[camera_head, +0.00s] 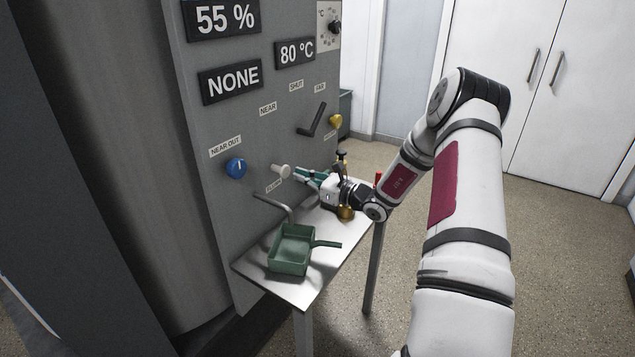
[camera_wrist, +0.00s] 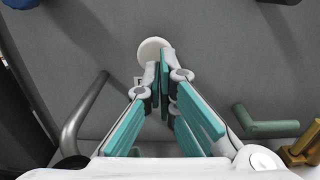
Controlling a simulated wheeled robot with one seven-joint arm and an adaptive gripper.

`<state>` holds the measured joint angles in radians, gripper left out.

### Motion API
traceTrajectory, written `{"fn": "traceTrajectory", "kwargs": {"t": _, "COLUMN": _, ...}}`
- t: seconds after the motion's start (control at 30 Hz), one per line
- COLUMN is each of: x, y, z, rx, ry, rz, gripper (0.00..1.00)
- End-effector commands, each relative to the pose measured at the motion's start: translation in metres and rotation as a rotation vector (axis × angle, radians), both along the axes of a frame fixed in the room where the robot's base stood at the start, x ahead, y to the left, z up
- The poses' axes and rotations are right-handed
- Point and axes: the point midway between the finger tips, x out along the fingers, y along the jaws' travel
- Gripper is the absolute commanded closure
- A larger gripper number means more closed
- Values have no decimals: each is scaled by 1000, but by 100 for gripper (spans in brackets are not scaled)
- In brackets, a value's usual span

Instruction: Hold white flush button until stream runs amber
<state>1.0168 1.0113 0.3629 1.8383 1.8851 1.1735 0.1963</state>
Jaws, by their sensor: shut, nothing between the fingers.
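The white flush button (camera_head: 281,170) sticks out of the grey panel, above a small label that seems to read FLUSH. It also shows as a pale disc in the wrist view (camera_wrist: 152,46). My gripper (camera_head: 298,172) is shut and empty, its teal fingers pointing at the panel. In the wrist view the fingertips (camera_wrist: 162,68) lie at the button's lower edge; I cannot tell whether they touch it. A grey bent spout (camera_head: 274,205) stands out below the button, above a green pan (camera_head: 290,262). I see no stream from it.
The pan stands on a narrow metal table (camera_head: 312,290). A blue knob (camera_head: 236,168) is left of the button. A black lever (camera_head: 313,121) and a yellow knob (camera_head: 336,121) are up to the right. Displays read 55 %, 80 °C and NONE (camera_head: 232,80). A brass fitting (camera_wrist: 304,146) is right of my gripper.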

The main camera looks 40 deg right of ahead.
Motion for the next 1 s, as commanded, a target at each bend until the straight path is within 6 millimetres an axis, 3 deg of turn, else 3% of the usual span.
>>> {"fn": "traceTrajectory", "kwargs": {"t": 0.2, "x": 18, "y": 6, "z": 0, "rx": 0, "ry": 0, "rz": 0, "gripper": 100}}
{"fn": "traceTrajectory", "kwargs": {"t": 0.6, "x": 21, "y": 7, "z": 0, "rx": 0, "ry": 0, "rz": -1, "gripper": 100}}
{"fn": "traceTrajectory", "kwargs": {"t": 0.8, "x": 37, "y": 13, "z": -1, "rx": -2, "ry": -1, "rz": 0, "gripper": 100}}
{"fn": "traceTrajectory", "kwargs": {"t": 1.0, "x": 38, "y": 14, "z": 0, "rx": 0, "ry": 1, "rz": 0, "gripper": 100}}
